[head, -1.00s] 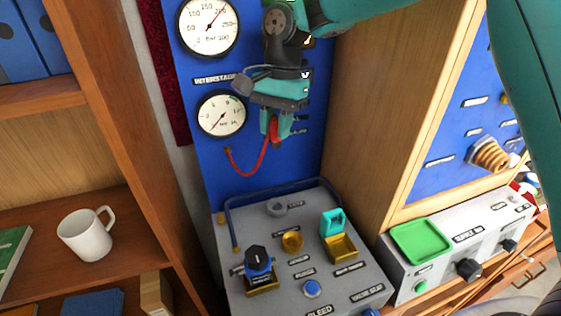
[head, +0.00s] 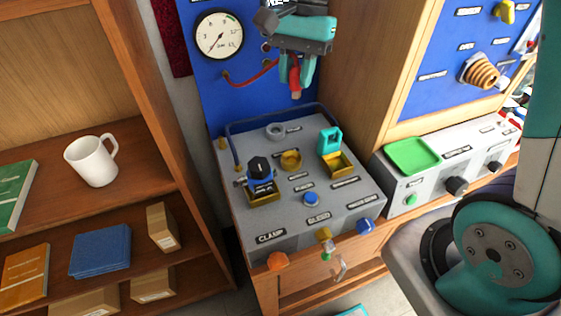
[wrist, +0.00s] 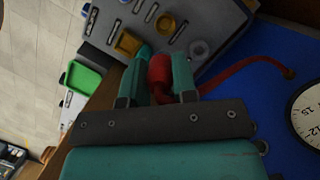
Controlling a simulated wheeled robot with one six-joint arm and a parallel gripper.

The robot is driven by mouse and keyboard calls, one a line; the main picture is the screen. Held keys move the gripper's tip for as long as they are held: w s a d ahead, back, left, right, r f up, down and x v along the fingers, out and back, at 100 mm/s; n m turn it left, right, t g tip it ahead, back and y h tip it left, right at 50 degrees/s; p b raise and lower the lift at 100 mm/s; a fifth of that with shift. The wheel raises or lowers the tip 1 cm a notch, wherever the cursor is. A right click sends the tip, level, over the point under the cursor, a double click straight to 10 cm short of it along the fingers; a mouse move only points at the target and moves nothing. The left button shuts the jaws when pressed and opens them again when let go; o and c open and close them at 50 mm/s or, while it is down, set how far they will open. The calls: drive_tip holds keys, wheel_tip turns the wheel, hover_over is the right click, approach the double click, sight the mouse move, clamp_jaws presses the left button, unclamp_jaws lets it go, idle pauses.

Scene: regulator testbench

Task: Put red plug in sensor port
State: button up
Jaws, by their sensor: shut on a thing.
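My gripper (head: 297,74) is shut on the red plug (head: 295,88), which hangs below the fingers in the head view, in the air in front of the blue panel (head: 258,100). In the wrist view the red plug (wrist: 159,72) sits between the two teal fingers. A red cord (head: 256,74) runs from the panel's left side to the plug. I cannot tell which socket is the sensor port, as the labels are too small to read. A grey ring (head: 275,131) and a brass round fitting (head: 291,160) are on the grey bench top below.
The bench (head: 238,212) also holds a blue-black part in a brass holder (head: 262,195), a teal block (head: 329,141), an open brass box (head: 340,164) and a blue bent pipe (head: 262,122). A pressure gauge (head: 218,35) is on the panel. A wooden cabinet side (head: 370,70) stands right.

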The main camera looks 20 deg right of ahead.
wheel_tip(320, 180, down, 18)
drive_tip(key=shift+a+f+p, duration=0.1)
drive_tip(key=shift+f+p, duration=0.05)
drive_tip(key=shift+p, duration=1)
drive_tip(key=shift+f, duration=0.2)
drive_tip(key=o, duration=1)
drive_tip(key=shift+c, duration=0.2)
drive_tip(key=b+v, duration=0.3)
drive_tip(key=v, duration=0.9)
drive_tip(key=s+a+r+n, duration=0.2)
drive_tip(key=s+r+n, duration=0.1)
drive_tip(key=s+n, duration=0.2)
drive_tip(key=s+a+r+n+t+y, duration=0.1)
drive_tip(key=s+a+r+n, duration=0.1)
drive_tip(key=s+n, duration=0.3)
drive_tip(key=s+a+r+n+t+y, duration=0.1)
drive_tip(key=s+a+r+n, duration=0.2)
drive_tip(key=s+n, duration=0.3)
drive_tip(key=s+r, duration=0.1)
drive_tip(key=s, duration=0.4)
